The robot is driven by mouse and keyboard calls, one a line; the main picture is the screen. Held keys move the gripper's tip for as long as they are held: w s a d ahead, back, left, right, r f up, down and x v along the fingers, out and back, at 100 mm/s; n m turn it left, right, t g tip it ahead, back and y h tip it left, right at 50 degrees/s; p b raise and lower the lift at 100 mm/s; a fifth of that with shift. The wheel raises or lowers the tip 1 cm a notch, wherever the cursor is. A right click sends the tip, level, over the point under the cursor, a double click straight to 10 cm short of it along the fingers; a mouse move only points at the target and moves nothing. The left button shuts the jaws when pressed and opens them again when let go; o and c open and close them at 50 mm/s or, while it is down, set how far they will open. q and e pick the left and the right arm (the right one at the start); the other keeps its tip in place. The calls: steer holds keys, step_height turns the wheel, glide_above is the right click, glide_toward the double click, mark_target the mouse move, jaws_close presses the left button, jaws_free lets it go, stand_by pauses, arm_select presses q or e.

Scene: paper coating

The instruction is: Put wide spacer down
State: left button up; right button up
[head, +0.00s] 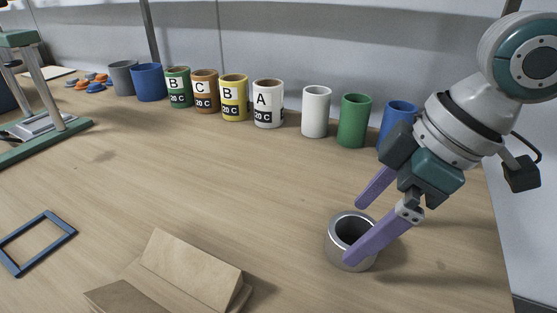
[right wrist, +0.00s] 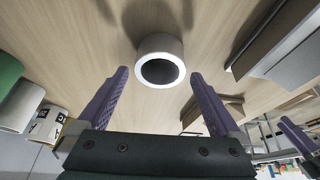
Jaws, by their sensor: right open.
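The wide spacer (head: 338,250) is a short, thick silver ring standing upright on the wooden table at the right front. It also shows in the right wrist view (right wrist: 161,44), end-on, with a bright rim and dark hole. My right gripper (head: 354,234) is open, its two purple fingers on either side of the spacer in the head view. In the right wrist view the fingers (right wrist: 160,78) are spread apart, with the spacer beyond the gap between their tips; I see no finger touching it.
A row of cups and labelled cans (head: 234,98) stands along the back. A folded brown cardboard piece (head: 190,272) lies left of the spacer. A blue frame (head: 38,243) lies at the left front, and a green-based stand (head: 45,136) is at the far left. The table's middle is clear.

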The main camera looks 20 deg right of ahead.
steer(key=p+v, duration=0.1)
steer(key=v, duration=0.8)
steer(key=shift+r+p, duration=0.15)
steer(key=shift+p, duration=0.15)
steer(key=shift+a, duration=0.1)
